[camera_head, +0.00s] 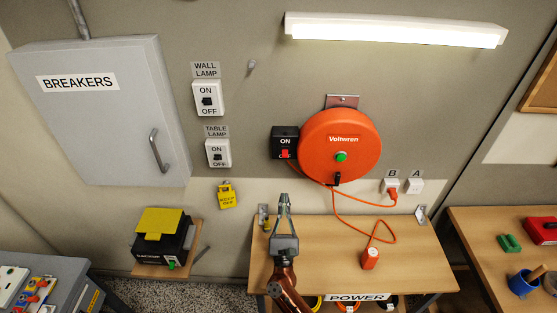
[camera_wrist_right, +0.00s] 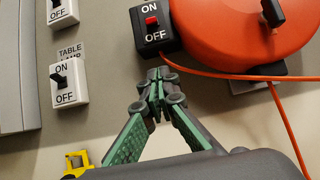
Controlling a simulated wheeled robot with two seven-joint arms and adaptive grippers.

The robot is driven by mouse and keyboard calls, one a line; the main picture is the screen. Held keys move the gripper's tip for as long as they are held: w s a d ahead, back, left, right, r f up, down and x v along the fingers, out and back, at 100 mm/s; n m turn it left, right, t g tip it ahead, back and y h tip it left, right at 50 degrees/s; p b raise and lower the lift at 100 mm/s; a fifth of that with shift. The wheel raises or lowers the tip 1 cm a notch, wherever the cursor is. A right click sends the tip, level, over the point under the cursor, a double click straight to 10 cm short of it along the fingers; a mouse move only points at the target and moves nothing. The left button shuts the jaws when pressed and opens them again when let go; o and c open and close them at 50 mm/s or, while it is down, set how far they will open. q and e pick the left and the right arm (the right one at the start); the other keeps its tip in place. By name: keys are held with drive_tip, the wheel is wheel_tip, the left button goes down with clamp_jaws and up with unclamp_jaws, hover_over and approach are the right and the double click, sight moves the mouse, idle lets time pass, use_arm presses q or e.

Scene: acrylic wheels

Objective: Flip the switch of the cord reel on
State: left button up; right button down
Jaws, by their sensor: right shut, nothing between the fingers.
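The round orange cord reel (camera_head: 340,135) hangs on the wall with a green round spot near its middle. It is partly cut off in the right wrist view (camera_wrist_right: 220,35). Its black switch box (camera_head: 283,133) is on its left side, marked ON above, with a red switch (camera_head: 285,154) low on it in the head view. In the right wrist view the red switch (camera_wrist_right: 152,21) lies between ON and OFF lettering. My right gripper (camera_head: 285,197) is below the box, fingertips (camera_wrist_right: 156,76) together, empty and apart from the switch. My left gripper is out of view.
Wall lamp (camera_head: 208,110) and table lamp (camera_head: 218,143) switches are left of the box. A wooden table (camera_head: 410,240) stands below, with an orange cord and its connector (camera_head: 370,258). An orange plug (camera_head: 392,194) sits in socket B. The wall between gripper and box is clear.

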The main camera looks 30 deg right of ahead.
sight(285, 153)
use_arm(q)
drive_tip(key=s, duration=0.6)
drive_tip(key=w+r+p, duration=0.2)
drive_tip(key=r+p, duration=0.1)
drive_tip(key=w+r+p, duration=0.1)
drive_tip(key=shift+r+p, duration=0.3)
drive_tip(key=shift+p, duration=0.05)
use_arm(e)
drive_tip(key=w+d+r, duration=0.3)
drive_tip(key=w+r, duration=0.2)
drive_tip(key=r, duration=0.4)
drive_tip(key=shift+w+d+r, duration=0.15)
drive_tip(key=shift+d+r, duration=0.05)
drive_tip(key=shift+r, duration=0.15)
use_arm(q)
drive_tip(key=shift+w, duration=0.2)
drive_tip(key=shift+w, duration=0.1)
